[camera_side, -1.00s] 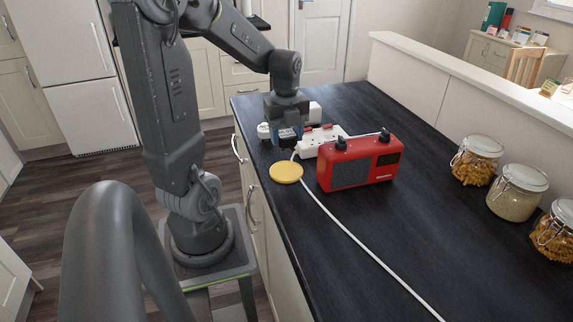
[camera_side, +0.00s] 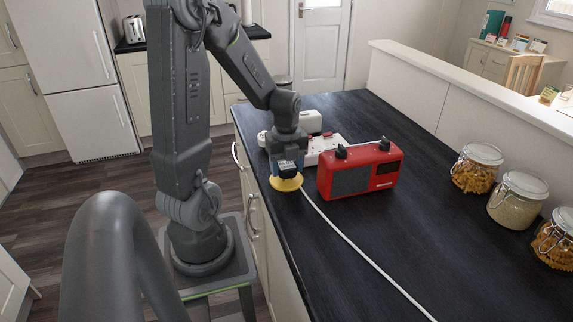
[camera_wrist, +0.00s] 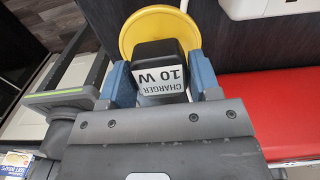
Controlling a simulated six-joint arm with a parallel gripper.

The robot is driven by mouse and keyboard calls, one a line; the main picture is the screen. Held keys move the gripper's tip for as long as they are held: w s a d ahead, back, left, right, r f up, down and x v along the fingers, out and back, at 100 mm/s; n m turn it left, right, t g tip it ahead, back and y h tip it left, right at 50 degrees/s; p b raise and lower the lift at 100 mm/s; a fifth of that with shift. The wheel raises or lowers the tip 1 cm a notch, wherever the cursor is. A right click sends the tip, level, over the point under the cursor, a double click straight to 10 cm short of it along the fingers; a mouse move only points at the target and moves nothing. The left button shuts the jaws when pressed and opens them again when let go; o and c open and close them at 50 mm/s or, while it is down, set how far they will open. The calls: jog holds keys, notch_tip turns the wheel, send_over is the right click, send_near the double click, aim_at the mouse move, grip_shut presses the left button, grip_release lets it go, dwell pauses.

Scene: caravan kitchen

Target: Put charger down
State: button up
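The charger is a small black block with a white label reading "CHARGER 10 W" (camera_wrist: 160,72). It sits between the two blue fingers of my gripper (camera_wrist: 163,80), which are shut on it. In the side view my gripper (camera_side: 288,166) holds the charger (camera_side: 287,169) over the yellow round disc (camera_side: 284,185). The disc also shows behind the charger in the wrist view (camera_wrist: 143,24). I cannot tell whether the charger touches the disc.
A red radio (camera_side: 360,170) stands close to the right of my gripper. A white power strip (camera_side: 323,147) lies behind, and a white cable (camera_side: 360,252) runs forward across the dark worktop (camera_side: 440,225). Glass jars (camera_side: 477,167) stand at the right.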

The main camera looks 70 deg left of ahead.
aim_at(287, 165)
jog(key=o, duration=0.3)
jog(key=shift+o, duration=0.2)
notch_tip(287, 165, up, 12)
jog(key=s+d+r+n+t, duration=0.1)
jog(key=d+r+n+t, duration=0.1)
jog(key=d+n, duration=0.7)
jog(key=s+d+r+n+t, duration=0.2)
jog(key=d+n+t, duration=0.1)
jog(key=d+n, duration=0.6)
jog(key=d, duration=0.3)
jog(key=shift+d+t, duration=0.2)
jog(key=shift+t, duration=0.1)
